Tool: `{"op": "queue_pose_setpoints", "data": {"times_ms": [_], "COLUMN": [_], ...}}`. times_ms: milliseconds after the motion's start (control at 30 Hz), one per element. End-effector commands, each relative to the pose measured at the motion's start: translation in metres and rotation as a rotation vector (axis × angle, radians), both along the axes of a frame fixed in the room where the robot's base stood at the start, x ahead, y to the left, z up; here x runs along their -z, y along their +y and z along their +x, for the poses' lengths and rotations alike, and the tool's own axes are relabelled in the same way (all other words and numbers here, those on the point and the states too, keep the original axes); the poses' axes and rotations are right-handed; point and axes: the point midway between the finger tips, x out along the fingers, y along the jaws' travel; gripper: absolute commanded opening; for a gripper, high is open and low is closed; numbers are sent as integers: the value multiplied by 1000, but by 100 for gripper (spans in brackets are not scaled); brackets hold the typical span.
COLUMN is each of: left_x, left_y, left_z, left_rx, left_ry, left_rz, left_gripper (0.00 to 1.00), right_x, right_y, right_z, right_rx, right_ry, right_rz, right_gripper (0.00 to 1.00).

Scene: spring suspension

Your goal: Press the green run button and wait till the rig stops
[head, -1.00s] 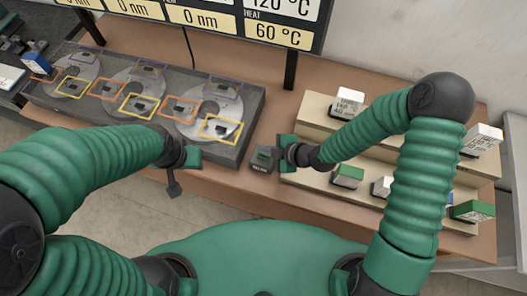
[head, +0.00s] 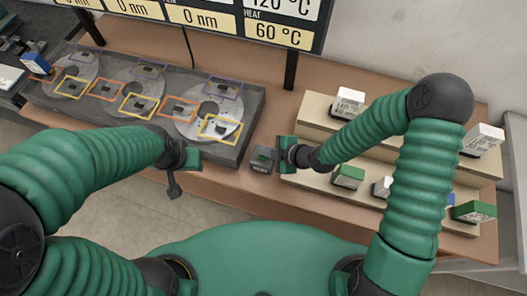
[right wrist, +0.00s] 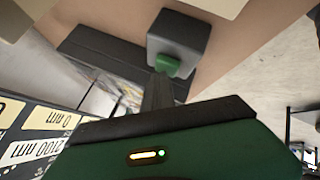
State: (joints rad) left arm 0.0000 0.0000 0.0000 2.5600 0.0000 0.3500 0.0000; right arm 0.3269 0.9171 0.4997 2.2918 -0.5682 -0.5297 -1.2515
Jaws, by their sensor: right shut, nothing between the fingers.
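The green run button (head: 263,154) sits on a small dark grey box (head: 262,164) near the table's front edge, right of the rig. In the right wrist view the green button (right wrist: 167,65) sticks out from the grey box (right wrist: 180,36). My right gripper (head: 286,156) is just right of the box. Its shut dark fingers (right wrist: 158,90) point at the button with their tip very close to it; I cannot tell whether they touch. The rig (head: 240,130) is a dark slab with several round metal discs. My left gripper (head: 174,184) hangs at the rig's front edge, its jaw opening unclear.
A display (head: 200,14) behind the rig reads 0 nm, 120 °C and 60 °C. A stepped beige rack (head: 310,118) on the right holds several labelled blocks, partly hidden by my right arm. A blue block (head: 36,63) stands at the far left.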

Motion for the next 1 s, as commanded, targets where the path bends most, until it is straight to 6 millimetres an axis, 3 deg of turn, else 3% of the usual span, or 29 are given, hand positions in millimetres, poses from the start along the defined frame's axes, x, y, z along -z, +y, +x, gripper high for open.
{"op": "queue_pose_setpoints", "data": {"times_ms": [300, 667, 1000], "left_x": [-15, -16, -44], "left_y": [0, 0, 0], "left_z": [0, 0, 0], "left_rx": [0, 0, 0], "left_ry": [0, 0, 0], "left_rz": [0, 0, 0], "left_gripper": [36, 36, 36], "right_x": [-19, -21, -55], "right_y": [-1, 0, 0], "right_z": [0, 0, 0], "right_rx": [1, 1, -2], "right_ry": [0, 0, 0], "right_rz": [-1, -1, -1], "right_gripper": [0, 0, 0]}}
